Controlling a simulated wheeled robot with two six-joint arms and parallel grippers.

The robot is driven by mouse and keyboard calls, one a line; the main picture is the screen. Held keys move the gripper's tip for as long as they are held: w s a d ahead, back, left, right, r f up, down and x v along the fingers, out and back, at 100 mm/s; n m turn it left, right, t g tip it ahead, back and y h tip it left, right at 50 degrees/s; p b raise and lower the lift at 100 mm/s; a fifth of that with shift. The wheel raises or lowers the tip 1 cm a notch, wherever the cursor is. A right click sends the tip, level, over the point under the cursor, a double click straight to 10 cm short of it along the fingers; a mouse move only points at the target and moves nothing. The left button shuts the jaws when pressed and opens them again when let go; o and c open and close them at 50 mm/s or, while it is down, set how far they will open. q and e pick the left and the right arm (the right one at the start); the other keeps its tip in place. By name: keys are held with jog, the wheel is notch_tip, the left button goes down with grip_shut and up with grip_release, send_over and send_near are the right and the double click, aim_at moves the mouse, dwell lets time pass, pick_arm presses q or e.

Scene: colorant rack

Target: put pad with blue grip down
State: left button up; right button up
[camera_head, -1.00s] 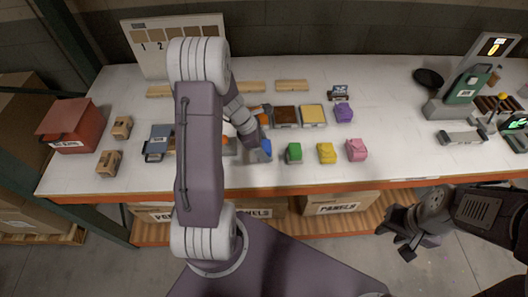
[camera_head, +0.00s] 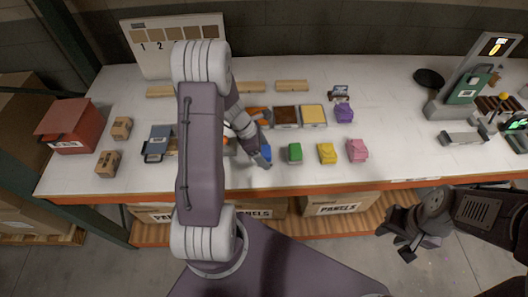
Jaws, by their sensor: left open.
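The pad with blue grip (camera_head: 267,151) stands on the white table, at the left end of a row of colored pads. My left gripper (camera_head: 262,160) is right at it, open, and partly covers it. Whether the fingers touch the blue grip cannot be told. The green pad (camera_head: 295,153), yellow pad (camera_head: 327,153) and pink pad (camera_head: 358,150) stand to its right. A purple pad (camera_head: 344,113) is farther back. My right gripper (camera_head: 400,238) is in front of the table, low at the right, with its fingers apart and empty.
Brown and yellow trays (camera_head: 313,116) lie behind the pads. A red box (camera_head: 70,127) and small cardboard boxes (camera_head: 108,163) are at the left. A green machine (camera_head: 462,92) stands at the right. The table (camera_head: 400,150) is clear right of the pink pad. My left arm hides part of the table.

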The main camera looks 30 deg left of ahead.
pick_arm(q)
jog(key=p+v, duration=0.1)
jog(key=v, duration=1.1)
jog(key=s+d+m+y, duration=0.2)
jog(key=s+d+m, duration=0.3)
jog(key=m, duration=0.7)
jog(key=s+d+m+g+y, duration=0.1)
jog(key=s+d+m, duration=0.4)
jog(key=m, duration=0.7)
jog(key=shift+d+f+y, duration=0.4)
jog(key=shift+d, duration=0.5)
